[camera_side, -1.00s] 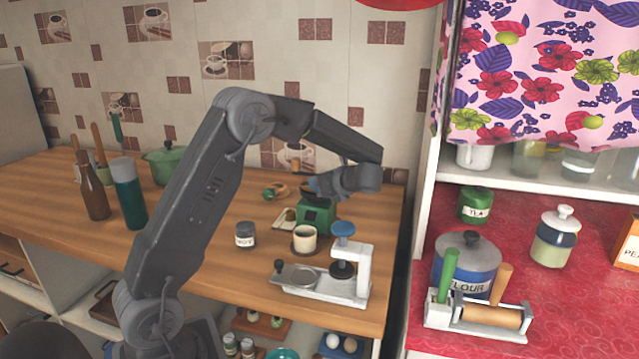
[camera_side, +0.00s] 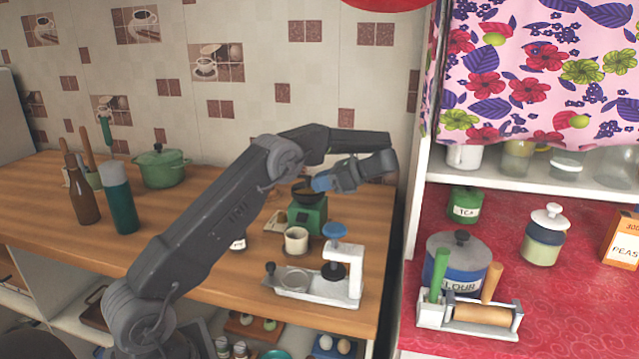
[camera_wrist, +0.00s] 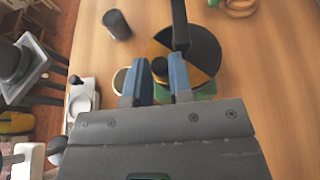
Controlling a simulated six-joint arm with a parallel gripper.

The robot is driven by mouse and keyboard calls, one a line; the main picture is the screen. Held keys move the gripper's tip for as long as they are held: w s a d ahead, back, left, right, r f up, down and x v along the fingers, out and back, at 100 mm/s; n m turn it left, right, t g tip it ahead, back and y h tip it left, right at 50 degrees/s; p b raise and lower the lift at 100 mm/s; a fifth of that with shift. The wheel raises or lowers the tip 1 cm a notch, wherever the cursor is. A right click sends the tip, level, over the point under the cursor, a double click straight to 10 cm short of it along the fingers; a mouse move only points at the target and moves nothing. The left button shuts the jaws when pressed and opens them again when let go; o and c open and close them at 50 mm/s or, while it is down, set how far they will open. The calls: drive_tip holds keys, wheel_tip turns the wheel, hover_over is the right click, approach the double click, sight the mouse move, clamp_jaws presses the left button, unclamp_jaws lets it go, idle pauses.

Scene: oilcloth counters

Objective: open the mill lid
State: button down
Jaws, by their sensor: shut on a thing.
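The mill (camera_side: 306,219) is a green box with a dark round top, standing on the wooden counter. In the wrist view its dark round top (camera_wrist: 206,48) has amber-coloured sectors, and a dark bar extends upward across it. My gripper (camera_side: 321,183) is at the top of the mill, with its blue fingertips at the rim. In the wrist view my gripper (camera_wrist: 158,76) is shut on a small dark knob (camera_wrist: 160,68) at the near edge of the top. The fingers partly hide the knob, and I cannot tell how far the lid is raised.
A cream cup (camera_side: 296,240) stands just in front of the mill. A white press with a blue knob (camera_side: 343,268) is nearer the counter's front right. A green bottle (camera_side: 118,198) and a green pot (camera_side: 161,169) stand at left.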

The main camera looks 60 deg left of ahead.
idle(0.3)
drive_tip(key=c, duration=1.1)
unclamp_jaws()
drive_tip(key=shift+g, duration=0.3)
drive_tip(key=shift+o, duration=0.2)
